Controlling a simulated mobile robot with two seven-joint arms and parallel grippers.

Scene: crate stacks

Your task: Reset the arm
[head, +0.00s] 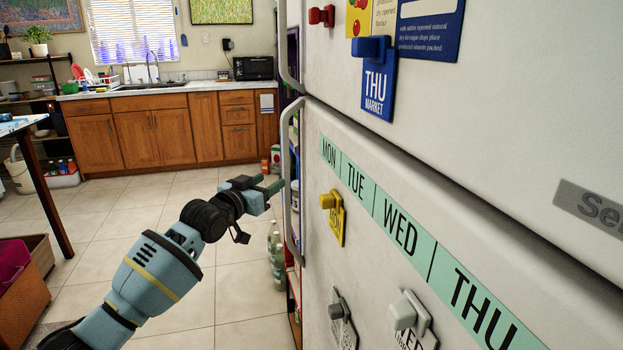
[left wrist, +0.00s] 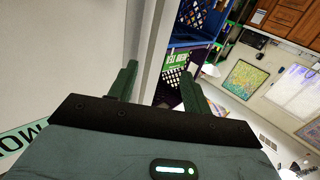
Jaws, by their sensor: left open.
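My left arm comes in from the lower left of the head view, and its left gripper (head: 272,186) is beside the fridge's lower door handle (head: 287,160). In the left wrist view the two dark green fingers of the left gripper (left wrist: 157,82) stand apart, and nothing is clearly held between them. A pale upright edge of the fridge (left wrist: 152,45) shows beyond the gap. I cannot tell whether a finger touches the handle. My right gripper is in neither view.
The white fridge front (head: 500,120) fills the right side, with magnets and a weekday strip (head: 400,230). Bottles (head: 277,255) stand on the floor by it. A blue crate (left wrist: 200,17) shows beyond the fingers. Open tiled floor (head: 130,215) leads to wooden cabinets (head: 160,135).

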